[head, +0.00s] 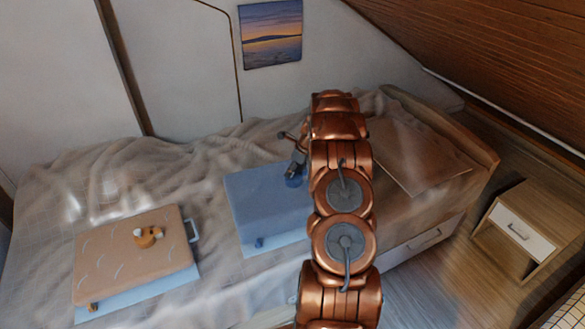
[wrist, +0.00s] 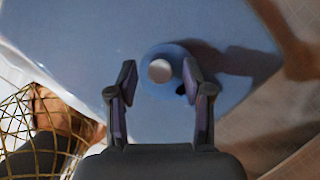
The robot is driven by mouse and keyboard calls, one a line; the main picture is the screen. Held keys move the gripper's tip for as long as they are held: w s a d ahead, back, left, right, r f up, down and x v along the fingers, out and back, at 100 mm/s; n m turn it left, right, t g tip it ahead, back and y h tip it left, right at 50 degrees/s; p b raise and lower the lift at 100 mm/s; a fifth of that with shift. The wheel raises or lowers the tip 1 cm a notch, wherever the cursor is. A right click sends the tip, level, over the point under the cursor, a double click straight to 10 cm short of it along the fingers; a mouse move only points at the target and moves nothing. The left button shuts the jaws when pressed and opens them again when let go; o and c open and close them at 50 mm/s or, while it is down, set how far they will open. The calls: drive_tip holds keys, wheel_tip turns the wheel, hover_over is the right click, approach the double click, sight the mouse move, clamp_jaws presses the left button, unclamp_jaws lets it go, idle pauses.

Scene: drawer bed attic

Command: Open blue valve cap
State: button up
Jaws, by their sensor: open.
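The blue valve cap (wrist: 174,54) is a round blue disc with a pale grey knob at its centre. It sits on a flat blue panel (wrist: 75,45). In the head view the blue panel (head: 262,212) lies on the bed, and the cap (head: 293,182) shows near its upper right corner. My gripper (wrist: 160,80) is open, with its two dark fingers on either side of the knob in the wrist view. I cannot tell whether the fingers touch the cap. In the head view my copper arm hides part of the panel's right side.
An orange panel (head: 130,250) with an orange and white knob (head: 148,237) lies to the left on the rumpled bed (head: 70,200). A brown board (head: 420,160) lies to the right. A nightstand (head: 520,230) stands beyond the bed. A wire mesh thing (wrist: 30,120) shows at lower left.

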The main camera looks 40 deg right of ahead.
clamp_jaws()
idle(0.4)
